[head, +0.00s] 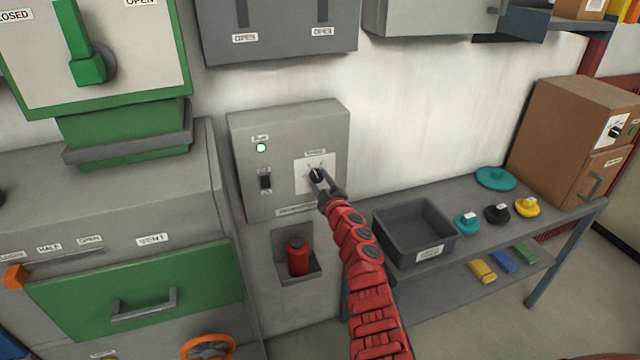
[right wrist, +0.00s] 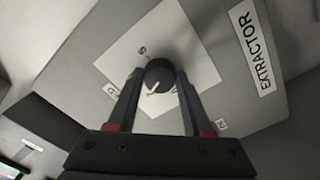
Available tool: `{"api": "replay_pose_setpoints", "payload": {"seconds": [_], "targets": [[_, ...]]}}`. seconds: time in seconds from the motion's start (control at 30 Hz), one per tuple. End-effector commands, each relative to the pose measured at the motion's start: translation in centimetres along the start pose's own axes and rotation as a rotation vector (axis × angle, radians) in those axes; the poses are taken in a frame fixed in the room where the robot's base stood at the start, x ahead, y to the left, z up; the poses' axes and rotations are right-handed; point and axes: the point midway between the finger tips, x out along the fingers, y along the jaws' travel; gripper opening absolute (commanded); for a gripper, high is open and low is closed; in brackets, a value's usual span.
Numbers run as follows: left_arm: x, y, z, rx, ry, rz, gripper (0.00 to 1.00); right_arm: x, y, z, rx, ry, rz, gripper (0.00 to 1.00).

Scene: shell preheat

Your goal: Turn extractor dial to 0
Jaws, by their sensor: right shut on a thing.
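The extractor dial (head: 316,175) is a small black knob with a pale pointer, on a white plate (head: 303,187) on the grey control box (head: 245,190). In the right wrist view the dial (right wrist: 158,74) sits between the two fingers of my right gripper (right wrist: 159,84), which is shut on it. The right gripper (head: 322,180) also shows in the head view, at the end of the red arm. The plate carries small marks around the dial, too small and tilted to read surely. An EXTRACTOR label (right wrist: 252,48) is beside it. My left gripper is not in view.
A green light (head: 261,147) and a black switch (head: 265,182) are left of the dial. A red object (head: 297,257) sits in a recess below. A grey bin (head: 413,230) and several coloured lidded pieces stand on the shelf table (head: 470,259) at the right.

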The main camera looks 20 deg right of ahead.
Motion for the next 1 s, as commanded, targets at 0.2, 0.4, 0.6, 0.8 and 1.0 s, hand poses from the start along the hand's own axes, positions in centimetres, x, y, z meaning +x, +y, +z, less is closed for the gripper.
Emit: {"api": "replay_pose_setpoints", "payload": {"seconds": [0.2,0.4,0.6,0.8,1.0], "targets": [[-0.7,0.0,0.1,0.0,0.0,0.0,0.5,0.0,0.0,0.0,-0.204,0.002,0.001,0.0],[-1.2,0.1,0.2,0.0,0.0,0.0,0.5,0.0,0.0,-0.1,-0.393,0.002,0.001,0.0],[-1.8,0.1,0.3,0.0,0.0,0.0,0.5,0.0,0.0,-0.1,-0.584,0.002,0.002,0.0],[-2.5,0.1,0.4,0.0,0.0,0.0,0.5,0.0,0.0,-0.1,-0.774,0.003,0.001,0.0],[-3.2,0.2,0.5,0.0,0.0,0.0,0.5,0.0,0.1,-0.1,-0.952,0.001,0.002,0.0]]}}
